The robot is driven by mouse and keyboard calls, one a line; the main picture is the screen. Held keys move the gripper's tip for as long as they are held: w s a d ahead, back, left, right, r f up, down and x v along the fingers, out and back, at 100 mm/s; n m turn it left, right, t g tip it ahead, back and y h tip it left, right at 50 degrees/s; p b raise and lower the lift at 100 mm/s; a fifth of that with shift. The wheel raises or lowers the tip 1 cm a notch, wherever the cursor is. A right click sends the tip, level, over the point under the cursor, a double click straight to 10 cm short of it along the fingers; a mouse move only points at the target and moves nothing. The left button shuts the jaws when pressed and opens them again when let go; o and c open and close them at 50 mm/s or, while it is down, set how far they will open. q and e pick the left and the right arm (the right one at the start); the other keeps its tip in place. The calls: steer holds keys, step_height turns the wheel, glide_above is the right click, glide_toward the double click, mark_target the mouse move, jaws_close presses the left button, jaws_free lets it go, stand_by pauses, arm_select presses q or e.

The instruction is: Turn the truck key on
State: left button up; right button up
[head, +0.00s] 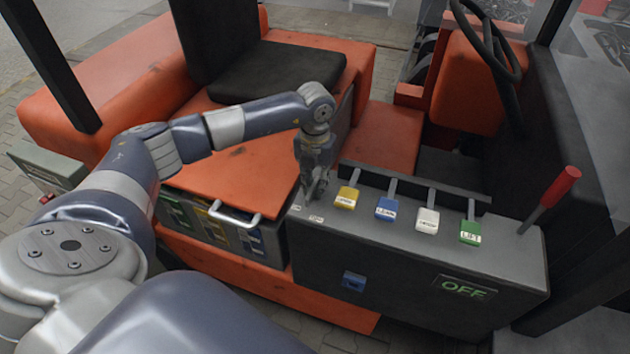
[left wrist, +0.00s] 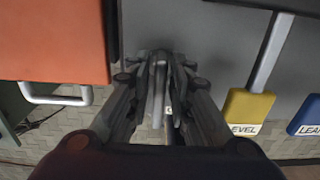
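My left gripper (head: 314,194) points down at the left end of the dark control console (head: 400,265), close to its top. In the left wrist view the fingers (left wrist: 162,95) are near each other, with a narrow gap. A thin light-grey part shows between them; I cannot tell whether it is the key or part of the fingers. The key is not clearly visible in either view. Two small white labels (head: 316,219) lie on the console top beside the fingertips. A display (head: 464,288) on the console's front reads OFF in green. My right gripper is not in view.
Yellow (head: 347,198), blue (head: 386,209), white (head: 427,220) and green (head: 470,232) levers stand right of my gripper. A red-handled lever (head: 557,190) is at the far right. An orange cover with a metal handle (head: 235,217) lies left, below the black seat (head: 277,71).

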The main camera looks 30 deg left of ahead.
arm_select(q)
jaws_close()
steer(key=shift+b, duration=0.35)
steer(key=shift+f+m+b, duration=0.1)
steer(key=shift+m+b, duration=0.45)
steer(key=shift+m, duration=0.15)
steer(key=m+b, duration=0.3)
steer(key=shift+a+f, duration=0.1)
steer(key=m+b, duration=0.3)
steer(key=m, duration=0.1)
steer(key=shift+a+m+b, duration=0.1)
steer(key=shift+m+b, duration=0.2)
steer(key=shift+w+r+m+b, duration=0.1)
steer(key=shift+r+m+b, duration=0.1)
steer(key=shift+m+b, duration=0.7)
steer(key=shift+m, duration=0.5)
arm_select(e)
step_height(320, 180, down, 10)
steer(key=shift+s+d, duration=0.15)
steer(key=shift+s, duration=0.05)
arm_select(q)
steer(key=shift+r, duration=0.1)
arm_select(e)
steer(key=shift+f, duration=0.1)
